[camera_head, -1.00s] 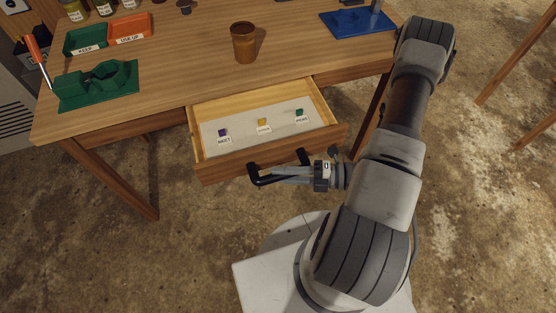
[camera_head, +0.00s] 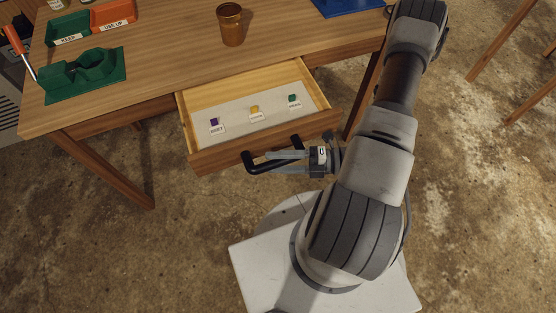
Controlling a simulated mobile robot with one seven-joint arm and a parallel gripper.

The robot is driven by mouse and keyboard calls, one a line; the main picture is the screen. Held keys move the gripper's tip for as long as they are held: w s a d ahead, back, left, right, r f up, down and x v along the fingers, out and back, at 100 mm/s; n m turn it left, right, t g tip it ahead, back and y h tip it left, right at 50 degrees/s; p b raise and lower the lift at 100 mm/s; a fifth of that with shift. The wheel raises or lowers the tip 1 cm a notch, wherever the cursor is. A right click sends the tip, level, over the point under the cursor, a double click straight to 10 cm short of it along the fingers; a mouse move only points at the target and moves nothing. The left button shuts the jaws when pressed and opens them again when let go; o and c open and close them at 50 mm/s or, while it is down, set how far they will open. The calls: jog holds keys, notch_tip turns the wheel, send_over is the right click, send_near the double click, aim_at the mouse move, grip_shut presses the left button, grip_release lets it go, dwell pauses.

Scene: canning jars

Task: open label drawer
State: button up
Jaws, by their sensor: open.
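The label drawer (camera_head: 265,143) stands pulled out from the front of the wooden table. Its pale floor shows, with a purple (camera_head: 215,124), a yellow (camera_head: 255,112) and a green (camera_head: 293,101) label piece lying on it, each beside a white tag. A black bar handle (camera_head: 254,165) is on the drawer front. My gripper (camera_head: 275,161) is open at the handle, with its fingers pointing left. The fingers overlap the bar in the picture; I cannot tell whether they touch it.
An amber cup (camera_head: 231,24) stands on the table (camera_head: 170,60) behind the drawer. A green fixture (camera_head: 82,76), a green bin (camera_head: 68,28) and an orange bin (camera_head: 112,15) are at the left. A blue base (camera_head: 347,6) is at the back right. The floor before the drawer shows bare concrete.

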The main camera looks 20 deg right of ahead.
jog(key=v, duration=1.7)
jog(key=shift+s+d+p, duration=0.15)
jog(key=shift+d+p, duration=0.05)
jog(key=shift+p, duration=0.1)
jog(key=shift+r, duration=0.1)
jog(key=w+a+r+n+g+h+p, duration=0.2)
jog(key=a+r+n+g+h, duration=0.1)
jog(key=r+n, duration=0.5)
jog(key=w+a+r+n+g+h+p, duration=0.1)
jog(key=w+a+r+n+g+h, duration=0.15)
jog(key=r+n, duration=0.5)
jog(key=w+a+r+n+g+h+p, duration=0.2)
jog(key=w+r+n+g+h, duration=0.1)
jog(key=r+n, duration=0.55)
jog(key=s+a+r+n+t+h+p, duration=0.2)
jog(key=a+r+n+t+h, duration=0.1)
jog(key=r+n, duration=0.6)
jog(key=s+a+r+n+t+h+p, duration=0.2)
jog(key=a+r+n+t+h+p, duration=0.1)
jog(key=r+n, duration=0.6)
notch_tip(320, 180, up, 2)
jog(key=shift+a+r+n+t+h, duration=0.1)
jog(key=shift+a+n+t+h, duration=0.2)
jog(key=shift+a+t+h, duration=0.7)
